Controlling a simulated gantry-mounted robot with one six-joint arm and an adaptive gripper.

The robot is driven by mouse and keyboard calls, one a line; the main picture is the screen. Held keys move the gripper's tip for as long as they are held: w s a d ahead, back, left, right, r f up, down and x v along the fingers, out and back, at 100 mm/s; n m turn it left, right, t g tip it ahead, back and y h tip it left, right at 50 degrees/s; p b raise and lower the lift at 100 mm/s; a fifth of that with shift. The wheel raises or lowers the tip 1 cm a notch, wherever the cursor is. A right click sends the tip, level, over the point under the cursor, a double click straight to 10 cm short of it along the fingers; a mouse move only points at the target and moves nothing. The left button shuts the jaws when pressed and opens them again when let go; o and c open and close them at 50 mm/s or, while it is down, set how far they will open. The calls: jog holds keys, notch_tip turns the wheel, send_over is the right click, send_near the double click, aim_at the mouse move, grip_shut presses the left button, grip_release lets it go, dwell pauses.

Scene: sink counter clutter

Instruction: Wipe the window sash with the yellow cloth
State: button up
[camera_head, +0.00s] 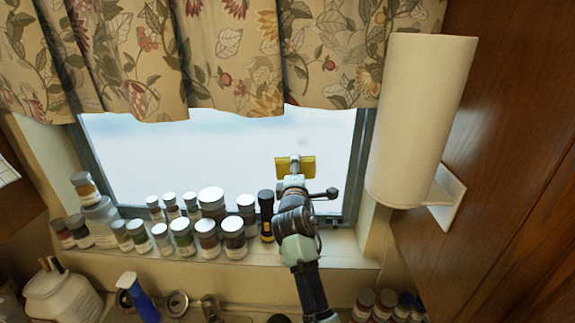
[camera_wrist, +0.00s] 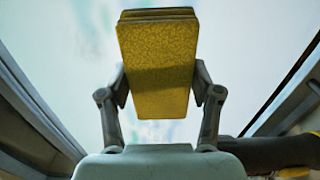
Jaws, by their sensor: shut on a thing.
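The yellow cloth (camera_wrist: 158,65) is a folded, block-like pad held between both fingers of my gripper (camera_wrist: 160,88) in the wrist view. In the head view the cloth (camera_head: 306,166) shows at the end of my gripper (camera_head: 295,168), in front of the lower right part of the window pane. The window sash (camera_head: 357,165) is a dark grey frame around the bright pane. Its right side stands to the right of the cloth, and its lower rail is partly hidden by jars and my arm. I cannot tell whether the cloth touches the glass.
Several lidded jars (camera_head: 207,235) crowd the sill left of my arm. A black and yellow flashlight (camera_head: 266,215) stands close beside my arm. A paper towel roll (camera_head: 420,115) hangs at the right. A floral curtain (camera_head: 215,55) covers the window's top. A blue spray bottle (camera_head: 138,298) stands below.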

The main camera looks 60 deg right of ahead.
aim_at(310, 172)
jog(key=shift+s+d, duration=0.1)
jog(key=shift+s, duration=0.2)
jog(key=s+p, duration=0.1)
jog(key=s+d+p, duration=0.1)
jog(key=p, duration=0.1)
jog(key=shift+s+d+r, duration=0.2)
jog(key=shift+s+d, duration=0.05)
jog(key=shift+s, duration=0.15)
jog(key=shift+s+d+f, duration=0.1)
jog(key=shift+s+f, duration=0.05)
jog(key=shift+f, duration=0.05)
jog(key=shift+s+d, duration=0.35)
jog(key=shift+s, duration=0.5)
jog(key=shift+s+d, duration=0.35)
jog(key=shift+s, duration=0.5)
jog(key=shift+r, duration=0.1)
